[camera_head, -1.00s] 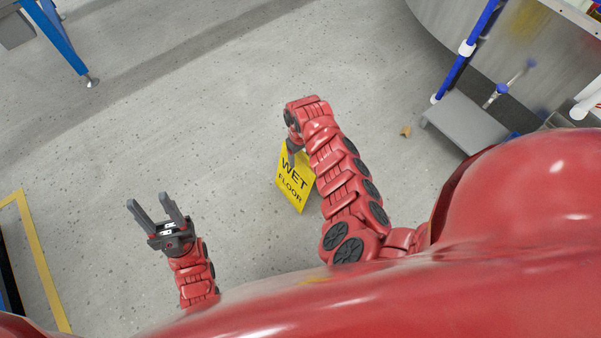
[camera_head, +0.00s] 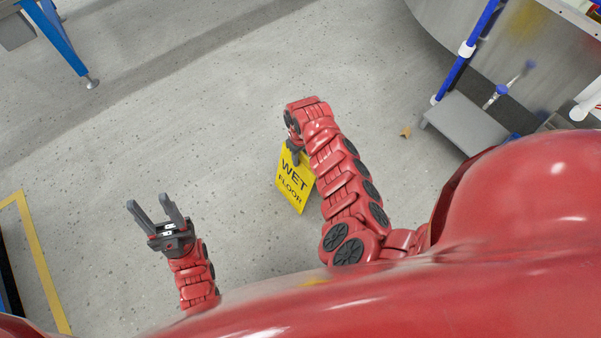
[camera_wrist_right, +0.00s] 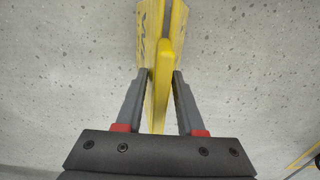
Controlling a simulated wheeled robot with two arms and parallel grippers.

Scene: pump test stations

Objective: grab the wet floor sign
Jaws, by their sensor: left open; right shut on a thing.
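The yellow wet floor sign (camera_head: 292,188), with black "WET FLOOR" lettering, shows in the head view below the end of my right arm. My right gripper (camera_head: 294,155) is at its top edge, partly hidden by the arm. In the right wrist view the sign (camera_wrist_right: 162,75) stands edge-on between the two grey fingers of my right gripper (camera_wrist_right: 160,90), which are shut on it. Whether its foot touches the floor is unclear. My left gripper (camera_head: 158,208) is open and empty, well to the left of the sign.
Grey speckled floor (camera_head: 170,110) is clear around the sign. A blue-legged table (camera_head: 62,45) stands at the upper left. A grey step (camera_head: 466,124) and a large metal tank (camera_head: 540,50) are at the upper right. Yellow floor tape (camera_head: 43,262) runs at the left.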

